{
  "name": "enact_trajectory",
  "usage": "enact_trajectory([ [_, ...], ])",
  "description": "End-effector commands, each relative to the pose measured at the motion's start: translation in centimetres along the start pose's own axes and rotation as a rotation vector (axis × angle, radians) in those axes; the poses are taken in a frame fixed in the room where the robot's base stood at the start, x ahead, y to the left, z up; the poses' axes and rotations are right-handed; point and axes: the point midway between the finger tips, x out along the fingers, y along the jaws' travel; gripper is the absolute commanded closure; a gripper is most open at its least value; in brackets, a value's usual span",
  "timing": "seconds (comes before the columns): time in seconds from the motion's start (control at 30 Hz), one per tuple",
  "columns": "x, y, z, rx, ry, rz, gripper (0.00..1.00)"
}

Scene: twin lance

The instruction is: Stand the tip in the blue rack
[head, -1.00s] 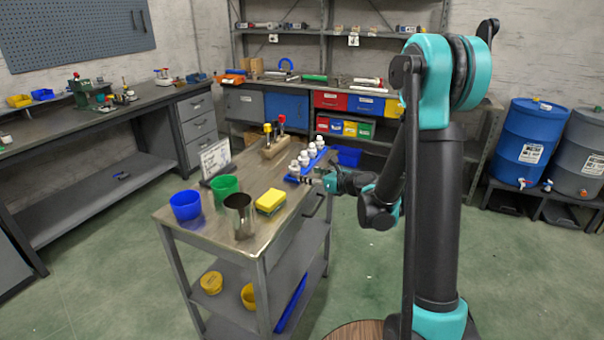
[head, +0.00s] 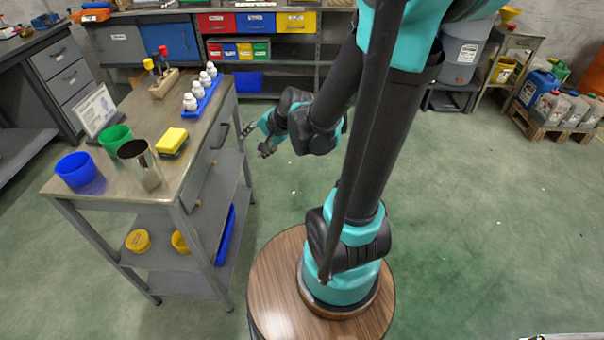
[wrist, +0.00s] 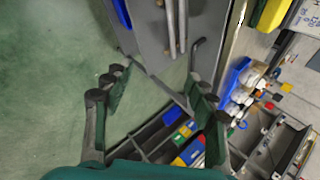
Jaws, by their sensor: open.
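The blue rack (head: 207,98) lies near the right edge of the cart top in the head view. Several white-topped pieces (head: 197,89) stand upright in a row along it. I cannot pick out a separate loose tip. My gripper (head: 256,142) is open and empty, in the air just right of the cart and apart from the rack. In the wrist view my gripper's fingers (wrist: 156,86) are spread with nothing between them.
The cart top (head: 160,115) also holds a blue cup (head: 78,170), green cup (head: 116,140), metal cup (head: 141,166), yellow sponge (head: 171,140), sign (head: 95,110) and wooden block with screwdrivers (head: 165,82). Open green floor (head: 450,220) lies to the right.

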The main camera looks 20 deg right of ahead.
Motion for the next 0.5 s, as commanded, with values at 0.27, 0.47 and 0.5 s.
enact_trajectory([
  [0.27, -5.7, 11.7, 0.5, -0.681, 0.03, 0.357, 0.43],
  [0.47, -7.6, 15.2, 0.3, -0.879, 0.0, 0.477, 0.43],
  [0.5, -7.7, 15.3, 0.3, -0.891, -0.002, 0.485, 0.43],
])
